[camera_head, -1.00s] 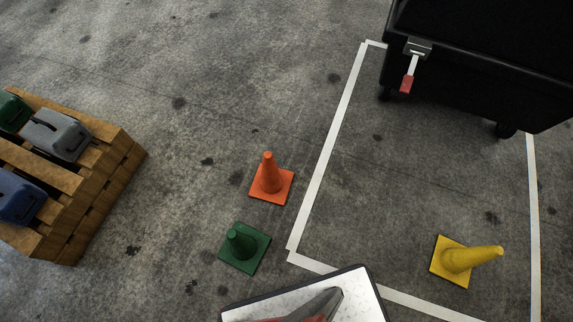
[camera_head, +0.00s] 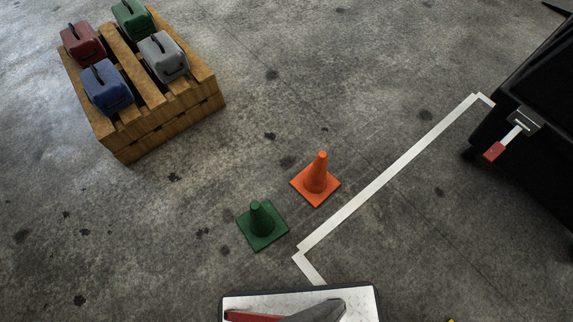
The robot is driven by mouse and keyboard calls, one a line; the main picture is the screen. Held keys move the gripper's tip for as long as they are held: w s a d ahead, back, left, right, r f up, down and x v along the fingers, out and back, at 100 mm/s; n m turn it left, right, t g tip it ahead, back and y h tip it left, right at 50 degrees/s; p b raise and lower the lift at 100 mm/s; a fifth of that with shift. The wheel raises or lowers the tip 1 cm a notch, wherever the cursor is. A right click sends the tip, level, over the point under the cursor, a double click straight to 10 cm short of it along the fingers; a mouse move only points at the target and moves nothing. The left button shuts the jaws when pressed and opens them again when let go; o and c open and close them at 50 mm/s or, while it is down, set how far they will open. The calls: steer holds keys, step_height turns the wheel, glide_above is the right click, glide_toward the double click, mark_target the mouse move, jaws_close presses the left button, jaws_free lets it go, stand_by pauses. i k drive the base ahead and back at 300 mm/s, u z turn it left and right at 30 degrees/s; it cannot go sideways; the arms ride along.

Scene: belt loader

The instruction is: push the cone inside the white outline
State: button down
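An orange cone (camera_head: 317,176) stands upright on the floor, just left of the white outline (camera_head: 388,178) and outside it. A green cone (camera_head: 261,222) stands upright to its lower left, also outside the outline. Only a small yellow tip (camera_head: 451,320) shows at the bottom edge, on the outline's inner side. My gripper is not in view. Part of my own body with a light plate shows at the bottom middle.
A wooden pallet stack (camera_head: 150,125) with several suitcases, including a blue one (camera_head: 107,88), stands at the upper left. A black cart (camera_head: 535,130) with a red-ended handle (camera_head: 494,151) stands at the right. The floor between pallet and cones is clear.

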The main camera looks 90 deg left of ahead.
mark_target(315, 184)
steer(key=u, duration=2.65)
steer(key=i, duration=0.5)
steer(key=k, duration=1.65)
steer(key=u, duration=0.75)
steer(key=i, duration=1.7)
steer(key=z, duration=0.75)
